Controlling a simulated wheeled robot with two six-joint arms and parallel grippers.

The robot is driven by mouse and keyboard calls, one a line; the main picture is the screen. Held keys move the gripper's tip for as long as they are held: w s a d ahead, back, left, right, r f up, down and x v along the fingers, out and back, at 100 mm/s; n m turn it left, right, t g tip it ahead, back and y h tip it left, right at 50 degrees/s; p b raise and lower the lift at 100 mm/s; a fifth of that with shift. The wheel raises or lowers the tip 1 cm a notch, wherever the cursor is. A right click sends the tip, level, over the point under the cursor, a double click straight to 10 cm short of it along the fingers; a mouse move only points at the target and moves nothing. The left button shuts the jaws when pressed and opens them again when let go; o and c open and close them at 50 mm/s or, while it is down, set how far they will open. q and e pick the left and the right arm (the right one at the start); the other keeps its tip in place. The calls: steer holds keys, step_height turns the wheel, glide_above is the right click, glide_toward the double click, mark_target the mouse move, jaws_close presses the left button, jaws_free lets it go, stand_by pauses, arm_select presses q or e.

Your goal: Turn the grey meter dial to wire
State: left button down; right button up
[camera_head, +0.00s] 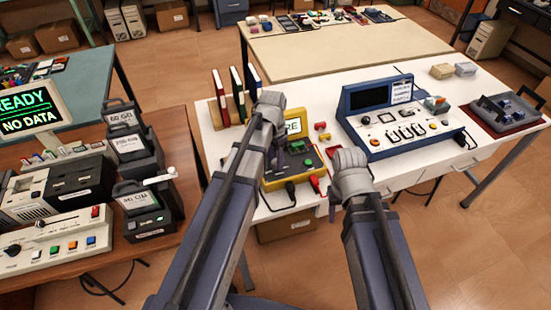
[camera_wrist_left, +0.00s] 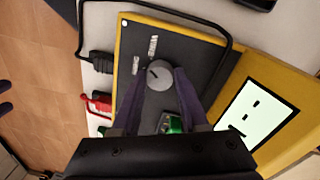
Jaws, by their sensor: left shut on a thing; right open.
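The yellow meter (camera_head: 292,183) lies on the white table, partly behind my left arm. Its dark face (camera_wrist_left: 190,45) fills much of the left wrist view. The round grey dial (camera_wrist_left: 159,76) sits between the fingers of my left gripper (camera_wrist_left: 161,72), which is shut on it. My right gripper (camera_head: 334,205) is open, right of the meter.
Black and red plugs (camera_wrist_left: 100,103) and a cable lie along the meter's edge. A blue console (camera_head: 400,118) stands to the right. Binders (camera_head: 237,90) stand behind the meter. Small red and yellow pieces (camera_head: 322,132) lie between meter and console. Another bench is at left.

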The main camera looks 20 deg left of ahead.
mark_target(275, 160)
arm_select(q)
steer(key=shift+m, duration=0.9)
steer(key=shift+c, duration=2.2)
jaws_free()
steer(key=shift+r, duration=0.1)
steer(key=r+p, duration=0.7)
steer(key=p, duration=0.1)
steer(key=shift+w+a+r, duration=0.15)
steer(key=shift+w+r, duration=0.05)
steer(key=shift+r, duration=0.15)
steer(key=shift+f, duration=0.1)
